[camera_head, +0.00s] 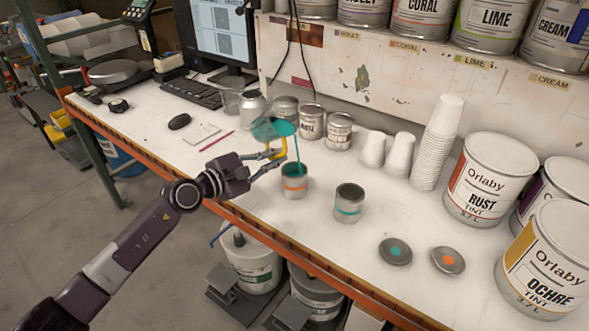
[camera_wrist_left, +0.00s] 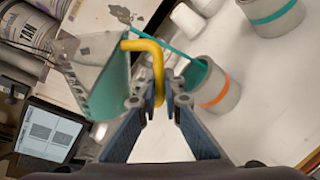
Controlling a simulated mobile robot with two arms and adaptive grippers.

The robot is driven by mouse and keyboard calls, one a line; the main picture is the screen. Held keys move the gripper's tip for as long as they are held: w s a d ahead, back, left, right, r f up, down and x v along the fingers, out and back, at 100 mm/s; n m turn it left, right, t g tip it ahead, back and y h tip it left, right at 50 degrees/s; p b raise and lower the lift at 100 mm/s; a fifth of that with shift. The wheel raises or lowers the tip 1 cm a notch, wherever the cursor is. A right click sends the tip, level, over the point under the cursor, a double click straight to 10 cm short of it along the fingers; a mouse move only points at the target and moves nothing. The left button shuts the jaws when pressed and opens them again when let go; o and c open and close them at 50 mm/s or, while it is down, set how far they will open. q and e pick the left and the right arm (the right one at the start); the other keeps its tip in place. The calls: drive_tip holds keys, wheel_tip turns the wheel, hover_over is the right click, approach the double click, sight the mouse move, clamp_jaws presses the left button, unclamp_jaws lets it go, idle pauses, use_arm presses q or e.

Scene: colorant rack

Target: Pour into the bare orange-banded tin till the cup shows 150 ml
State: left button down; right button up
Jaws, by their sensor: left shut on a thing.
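My left gripper (camera_head: 272,158) is shut on the yellow handle of a clear measuring cup (camera_head: 270,128). The cup is tilted and holds teal liquid; it also shows in the left wrist view (camera_wrist_left: 95,75), where its markings are too small to read. A teal stream (camera_head: 297,155) runs from the cup into the open orange-banded tin (camera_head: 294,187), which stands upright below it. Teal shows inside that tin in the left wrist view (camera_wrist_left: 217,92). A teal-banded open tin (camera_head: 348,207) stands to its right, apart from it. My right gripper is not in view.
Two grey lids, one with a teal dot (camera_head: 395,252) and one with an orange dot (camera_head: 447,261), lie at the front. White cup stacks (camera_head: 437,145) and small tins (camera_head: 311,122) stand behind. Large Rust (camera_head: 487,178) and Ochre (camera_head: 545,262) tins stand right. A pink pencil (camera_head: 216,141) lies left.

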sight(273, 134)
use_arm(q)
drive_tip(key=shift+w+a+r+m+p, duration=0.1)
drive_tip(key=shift+a+r+m+p, duration=0.1)
drive_tip(key=shift+m+p, duration=0.15)
idle(1.7)
drive_tip(key=shift+w+a+f+m+t+y, duration=0.15)
drive_tip(key=shift+f+m+t+y, duration=0.15)
drive_tip(key=shift+m, duration=0.05)
idle(2.3)
drive_tip(key=n+b, duration=0.1)
drive_tip(key=n, duration=0.1)
drive_tip(key=s+d+n+h+b, duration=0.1)
drive_tip(key=n+b, duration=0.1)
drive_tip(key=d+n+g+h+b, duration=0.1)
drive_tip(key=n+b, duration=0.1)
drive_tip(key=shift+s+d, duration=0.15)
drive_tip(key=shift+s, duration=0.1)
wheel_tip(273, 134, up, 7)
drive_tip(key=s+d+n+h+p, duration=0.1)
drive_tip(key=d+n+h+p, duration=0.1)
drive_tip(key=n+p, duration=0.1)
drive_tip(key=shift+s+g+p, duration=0.3)
drive_tip(key=shift+p, duration=0.15)
